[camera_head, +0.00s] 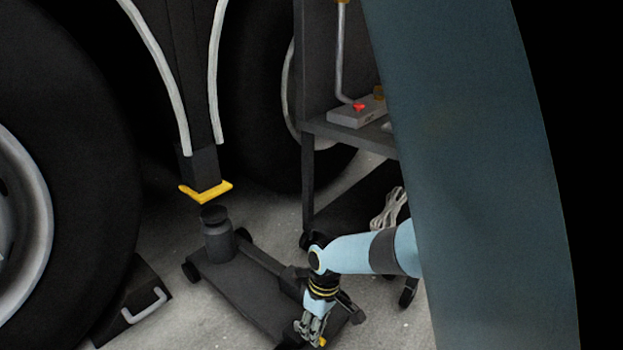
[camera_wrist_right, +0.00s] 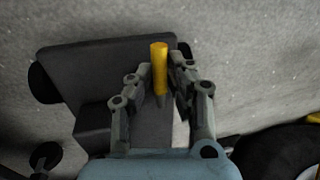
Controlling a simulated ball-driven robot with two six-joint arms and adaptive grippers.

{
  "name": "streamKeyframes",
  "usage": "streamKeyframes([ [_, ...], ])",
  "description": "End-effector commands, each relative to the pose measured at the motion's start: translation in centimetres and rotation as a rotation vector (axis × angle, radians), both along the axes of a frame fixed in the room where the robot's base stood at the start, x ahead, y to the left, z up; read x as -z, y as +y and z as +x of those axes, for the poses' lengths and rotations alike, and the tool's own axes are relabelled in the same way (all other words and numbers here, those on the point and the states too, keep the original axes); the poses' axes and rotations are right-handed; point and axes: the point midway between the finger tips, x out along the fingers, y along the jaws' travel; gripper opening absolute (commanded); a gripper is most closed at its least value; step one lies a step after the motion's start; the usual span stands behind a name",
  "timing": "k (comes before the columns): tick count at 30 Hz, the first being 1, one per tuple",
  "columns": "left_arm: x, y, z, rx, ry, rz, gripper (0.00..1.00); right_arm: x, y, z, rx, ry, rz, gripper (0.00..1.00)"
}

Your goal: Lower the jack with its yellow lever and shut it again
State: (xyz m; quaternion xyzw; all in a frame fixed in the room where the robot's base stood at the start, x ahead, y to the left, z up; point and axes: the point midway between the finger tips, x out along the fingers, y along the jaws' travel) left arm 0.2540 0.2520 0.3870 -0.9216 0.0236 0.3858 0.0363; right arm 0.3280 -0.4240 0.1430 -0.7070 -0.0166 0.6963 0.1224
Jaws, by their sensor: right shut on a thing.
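The dark jack (camera_head: 250,290) stands on the concrete floor on small wheels, with its round ram (camera_head: 217,235) upright below a yellow-edged bracket (camera_head: 206,191). A gap shows between the ram top and the bracket. The yellow lever (camera_head: 322,341) is at the jack's near end, mostly hidden by my right gripper (camera_head: 312,334). In the right wrist view the yellow lever (camera_wrist_right: 159,68) stands between the fingers of my right gripper (camera_wrist_right: 162,85), over the dark jack plate (camera_wrist_right: 100,72). My right gripper is shut on the lever. My left gripper is not in view.
A large wheel (camera_head: 60,150) fills the left, and another tyre (camera_head: 262,100) stands behind. A dark chock with a pale handle (camera_head: 140,304) lies left of the jack. A cart (camera_head: 309,180) with a grey box (camera_head: 355,114) stands behind my right arm.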

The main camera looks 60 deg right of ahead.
Motion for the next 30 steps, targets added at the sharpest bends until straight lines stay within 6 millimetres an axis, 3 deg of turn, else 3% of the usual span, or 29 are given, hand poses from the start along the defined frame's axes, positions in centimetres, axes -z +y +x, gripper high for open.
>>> streamKeyframes([
  [4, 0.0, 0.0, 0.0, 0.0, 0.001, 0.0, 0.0, 0.0, -0.2, -0.1, -0.005, 0.003, -0.005, 0.0],
  [5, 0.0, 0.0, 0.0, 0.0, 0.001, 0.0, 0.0, 0.0, -0.2, -0.1, -0.005, 0.003, -0.005, 0.18],
  [10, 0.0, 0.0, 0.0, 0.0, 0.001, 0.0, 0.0, 0.0, -0.1, -0.1, -0.002, 0.002, -0.003, 0.39],
  [22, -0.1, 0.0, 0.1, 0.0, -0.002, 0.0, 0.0, -0.8, -0.3, 0.0, -0.002, -0.001, -0.003, 0.39],
  [30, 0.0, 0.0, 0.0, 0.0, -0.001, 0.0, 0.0, -5.3, -1.3, -0.3, -0.005, 0.0, -0.005, 0.39],
])
